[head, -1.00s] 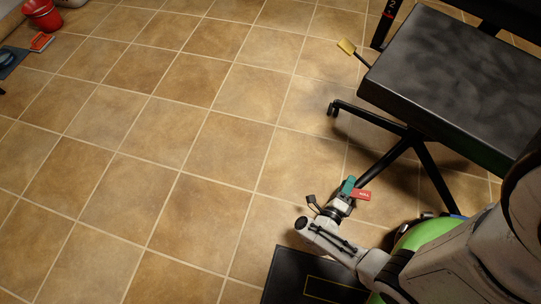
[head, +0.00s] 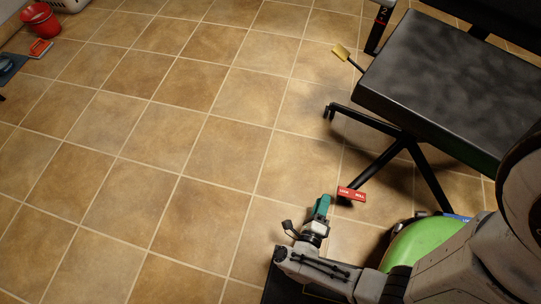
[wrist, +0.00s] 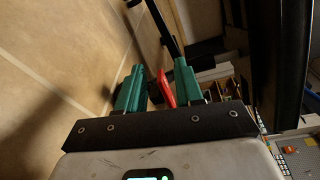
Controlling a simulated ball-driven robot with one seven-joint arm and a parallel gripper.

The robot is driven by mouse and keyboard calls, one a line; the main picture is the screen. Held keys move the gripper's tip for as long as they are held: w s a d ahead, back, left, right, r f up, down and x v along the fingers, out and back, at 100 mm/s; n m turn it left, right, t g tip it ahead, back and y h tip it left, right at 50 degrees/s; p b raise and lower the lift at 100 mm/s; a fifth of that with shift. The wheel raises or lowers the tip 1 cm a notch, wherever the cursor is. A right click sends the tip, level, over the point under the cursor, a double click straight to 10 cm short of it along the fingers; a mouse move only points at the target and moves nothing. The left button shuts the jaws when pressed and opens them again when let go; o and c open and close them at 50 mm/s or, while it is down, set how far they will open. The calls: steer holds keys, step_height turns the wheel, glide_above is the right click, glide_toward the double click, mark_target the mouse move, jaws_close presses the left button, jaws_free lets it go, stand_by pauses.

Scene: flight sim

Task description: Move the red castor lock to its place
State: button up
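The red castor lock (head: 351,194), a small red bar with white lettering, sits at the near end of a black chair leg (head: 378,169) in the head view. My gripper (head: 322,199), with teal fingers, is just to its left, with a small gap in that view. In the wrist view my gripper (wrist: 158,66) has its two fingers apart. I see no contact with either finger. The castor under the lock is mostly hidden.
A red bucket (head: 40,20) and an orange-red item (head: 40,48) lie far left. Tiled floor at left and centre is clear.

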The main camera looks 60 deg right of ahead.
steer(key=w+a+r+n+t+y+p, duration=0.3)
steer(key=w+r+n+t+y+p, duration=0.2)
steer(key=w+r, duration=0.3)
steer(key=w+a+r+n+t+y+p, duration=0.3)
steer(key=w+r+n+t+p, duration=0.3)
steer(key=w+r, duration=0.3)
steer(key=shift+w+r+n+y+p, duration=0.15)
steer(key=shift+w+n+y+p, duration=0.25)
steer(key=shift+w+y, duration=1)
steer(key=shift+w+h, duration=0.5)
